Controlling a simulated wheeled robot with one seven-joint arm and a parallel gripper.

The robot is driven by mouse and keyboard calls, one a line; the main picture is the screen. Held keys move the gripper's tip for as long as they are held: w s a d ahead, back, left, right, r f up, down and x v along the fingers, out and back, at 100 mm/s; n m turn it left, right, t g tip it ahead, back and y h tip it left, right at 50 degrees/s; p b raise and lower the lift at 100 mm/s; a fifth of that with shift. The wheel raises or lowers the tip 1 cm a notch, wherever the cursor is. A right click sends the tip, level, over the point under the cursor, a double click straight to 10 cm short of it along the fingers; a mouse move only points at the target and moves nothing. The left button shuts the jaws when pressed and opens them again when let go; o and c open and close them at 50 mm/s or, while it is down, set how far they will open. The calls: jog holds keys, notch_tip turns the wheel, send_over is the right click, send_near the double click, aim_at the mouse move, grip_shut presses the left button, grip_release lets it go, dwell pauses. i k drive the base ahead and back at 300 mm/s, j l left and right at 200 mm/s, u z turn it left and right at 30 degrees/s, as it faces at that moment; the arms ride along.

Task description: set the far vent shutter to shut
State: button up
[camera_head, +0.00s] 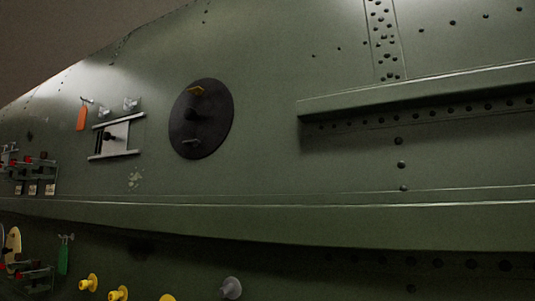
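A pale grey sliding plate (121,136) sits between two slanted metal rails on the green fuselage skin, left of centre; it looks like a vent shutter. A dark knob or handle shows near its left side. I cannot tell whether the shutter is open or shut. A black round disc (211,130) is mounted to its right, with an orange tab near the top, a dark central knob and a small metal bar below; whether this is a vent shutter is unclear. My gripper is not in view.
An orange tag (81,117) hangs left of the rails. Red-topped levers or switches (36,162) cluster at far left. A long ledge (420,88) juts out at right. Below the lower lip are yellow knobs (118,293), a grey knob (231,287) and a green tag (63,259).

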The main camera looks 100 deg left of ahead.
aim_at(115, 136)
jog(key=u, duration=3.35)
